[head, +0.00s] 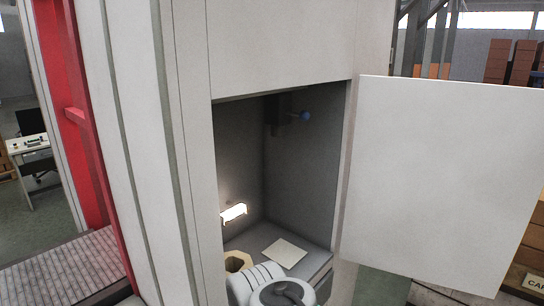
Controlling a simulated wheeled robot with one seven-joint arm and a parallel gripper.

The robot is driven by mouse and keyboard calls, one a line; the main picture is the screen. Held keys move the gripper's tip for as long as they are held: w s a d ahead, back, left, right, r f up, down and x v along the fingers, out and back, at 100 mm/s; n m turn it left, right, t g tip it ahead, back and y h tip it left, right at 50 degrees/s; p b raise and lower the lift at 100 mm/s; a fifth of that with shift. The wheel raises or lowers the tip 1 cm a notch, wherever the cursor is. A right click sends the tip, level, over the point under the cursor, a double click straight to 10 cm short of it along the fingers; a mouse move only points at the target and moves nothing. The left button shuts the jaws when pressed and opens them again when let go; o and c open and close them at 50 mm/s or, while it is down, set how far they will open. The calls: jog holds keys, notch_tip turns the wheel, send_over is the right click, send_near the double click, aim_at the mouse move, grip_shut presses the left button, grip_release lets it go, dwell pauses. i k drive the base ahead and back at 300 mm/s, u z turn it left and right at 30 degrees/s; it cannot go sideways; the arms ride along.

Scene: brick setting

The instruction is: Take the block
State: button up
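A tan, many-sided block (233,264) sits low inside the open cabinet, at the left of its floor. It seems to have a darker recess or hole in its top, and my white arm hides part of it. A flat, pale square piece (285,252) lies on the cabinet floor to its right. I cannot tell for sure which of the two is the task's block. White rounded links of my arm show at the bottom of the head view, in front of the cabinet opening. My gripper's fingers are not visible.
The cabinet door (440,180) stands wide open to the right. The cabinet's side walls bound the opening. Stacked bricks (510,62) stand far behind.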

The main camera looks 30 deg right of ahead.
aim_at(236, 261)
jog(key=u, duration=2.4)
jog(key=k, duration=0.8)
jog(key=z, duration=1.2)
jog(key=i, duration=0.5)
jog(key=u, duration=0.05)
